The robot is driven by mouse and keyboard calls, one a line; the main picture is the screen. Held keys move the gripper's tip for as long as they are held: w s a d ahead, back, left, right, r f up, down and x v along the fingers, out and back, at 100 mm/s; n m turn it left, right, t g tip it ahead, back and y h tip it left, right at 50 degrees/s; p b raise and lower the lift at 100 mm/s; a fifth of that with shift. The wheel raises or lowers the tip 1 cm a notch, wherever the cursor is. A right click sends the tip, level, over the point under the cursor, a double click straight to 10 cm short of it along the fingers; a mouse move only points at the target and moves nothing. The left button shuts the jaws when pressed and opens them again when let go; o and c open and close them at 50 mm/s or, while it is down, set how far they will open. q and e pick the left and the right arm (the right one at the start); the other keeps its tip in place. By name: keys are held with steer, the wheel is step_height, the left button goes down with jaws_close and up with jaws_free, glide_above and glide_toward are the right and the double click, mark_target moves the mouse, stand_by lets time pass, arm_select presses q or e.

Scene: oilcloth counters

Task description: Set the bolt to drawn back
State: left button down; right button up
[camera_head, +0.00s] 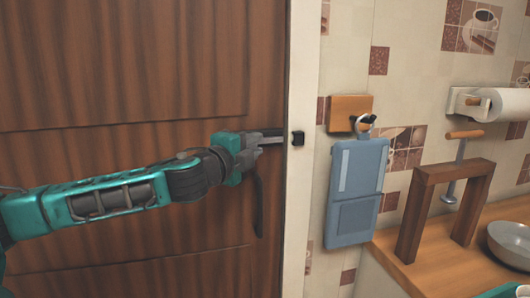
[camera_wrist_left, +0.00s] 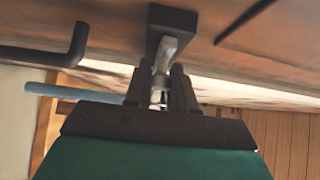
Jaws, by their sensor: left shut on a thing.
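The bolt (camera_head: 272,140) is a grey metal bar at the right edge of a brown wooden door (camera_head: 120,90). A small black catch (camera_head: 297,138) sits on the white door frame, just right of it. My left gripper (camera_head: 258,142) is at the bolt. In the left wrist view the fingers (camera_wrist_left: 162,90) are shut on the bolt's light grey part (camera_wrist_left: 166,52), below a dark bracket (camera_wrist_left: 172,20). The fingers hide part of the bolt, and I cannot tell whether its tip is inside the catch.
A dark door handle (camera_head: 258,210) hangs just below my left gripper. Right of the frame, a blue board (camera_head: 355,195) hangs from a wooden hook block (camera_head: 348,110). A counter (camera_head: 440,270) holds a wooden stand (camera_head: 415,215) and a grey bowl (camera_head: 512,245).

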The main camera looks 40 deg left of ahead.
arm_select(q)
steer(key=shift+s+f, duration=0.1)
arm_select(e)
steer(key=shift+w+f, duration=0.1)
steer(key=shift+f, duration=0.2)
arm_select(q)
steer(key=c, duration=1.3)
jaws_free()
steer(key=shift+s+a, duration=0.1)
steer(key=shift+o, duration=0.9)
steer(key=shift+s+a, duration=0.1)
steer(key=shift+o, duration=0.8)
arm_select(e)
steer(key=shift+r, duration=0.1)
